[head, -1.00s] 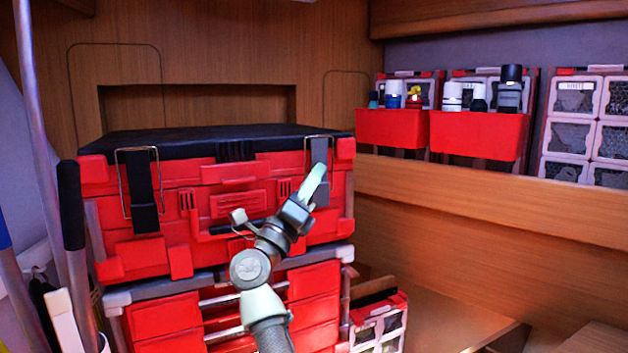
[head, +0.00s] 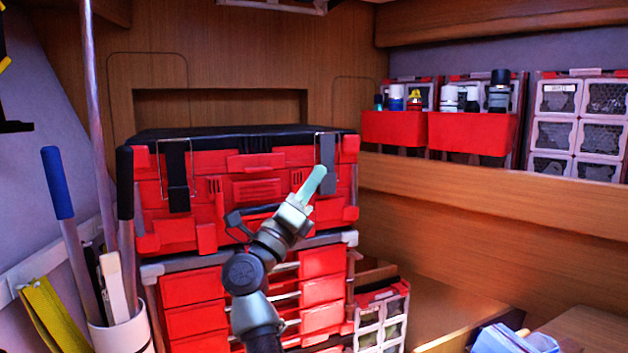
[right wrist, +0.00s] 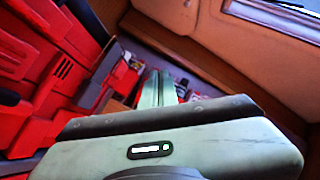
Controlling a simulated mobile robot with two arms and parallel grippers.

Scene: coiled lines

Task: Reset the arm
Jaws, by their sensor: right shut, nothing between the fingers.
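My right arm rises from the bottom middle of the head view. Its right gripper (head: 314,181) points up and to the right, in front of the right latch of a red toolbox (head: 262,190) with a black lid. The pale fingers are together with nothing between them. They also show closed and empty in the right wrist view (right wrist: 152,90), with red boxes to their left. I cannot tell how far the fingertips are from the toolbox. My left gripper is not in view.
A red drawer unit (head: 193,319) stands under the toolbox. At left, a white bucket (head: 125,335) holds several long-handled tools. Red wall bins (head: 470,134) with bottles sit above a wooden ledge (head: 500,206) at right. A blue-white bundle (head: 505,340) lies at lower right.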

